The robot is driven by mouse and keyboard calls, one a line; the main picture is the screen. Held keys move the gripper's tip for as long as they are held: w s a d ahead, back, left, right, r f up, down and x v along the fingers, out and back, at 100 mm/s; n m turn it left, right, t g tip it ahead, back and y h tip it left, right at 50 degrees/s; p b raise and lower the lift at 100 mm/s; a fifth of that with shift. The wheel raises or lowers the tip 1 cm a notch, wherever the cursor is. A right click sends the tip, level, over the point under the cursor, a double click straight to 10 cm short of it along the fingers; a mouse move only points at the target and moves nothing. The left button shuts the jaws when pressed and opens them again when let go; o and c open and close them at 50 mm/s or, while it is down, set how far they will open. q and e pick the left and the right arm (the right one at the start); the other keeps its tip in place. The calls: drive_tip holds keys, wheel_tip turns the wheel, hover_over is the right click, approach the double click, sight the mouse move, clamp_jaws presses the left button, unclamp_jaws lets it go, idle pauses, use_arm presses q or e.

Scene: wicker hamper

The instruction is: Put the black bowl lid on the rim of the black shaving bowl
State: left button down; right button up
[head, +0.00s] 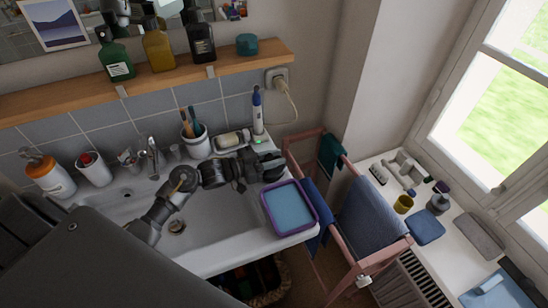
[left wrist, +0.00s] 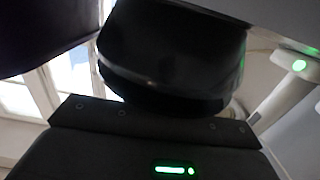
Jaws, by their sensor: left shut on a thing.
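My left gripper (head: 266,168) reaches in over the right end of the washbasin, just behind the purple-rimmed tray. It is shut on a black rounded thing, which I take to be the black bowl lid. In the left wrist view the black lid (left wrist: 172,55) fills the upper middle, close to the camera, with a curved ridged edge. In the head view it merges with the dark gripper. I cannot make out the black shaving bowl for certain; a small dark round vessel (head: 438,203) stands on the window sill. My right gripper is not in view.
A purple-rimmed tray (head: 303,230) sits on the basin's right corner. A white upright toothbrush (head: 257,115) stands on its charger behind the gripper. A pink towel rack (head: 352,262) stands to the right.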

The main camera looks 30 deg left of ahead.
use_arm(q)
drive_tip(key=shift+f, duration=0.45)
drive_tip(key=c, duration=1.1)
unclamp_jaws()
drive_tip(key=shift+s+a+b, duration=0.35)
drive_tip(key=b+v, duration=0.2)
drive_tip(key=v, duration=0.7)
drive_tip(key=shift+s+a, duration=0.25)
drive_tip(key=shift+s, duration=0.1)
drive_tip(key=shift+r, duration=0.1)
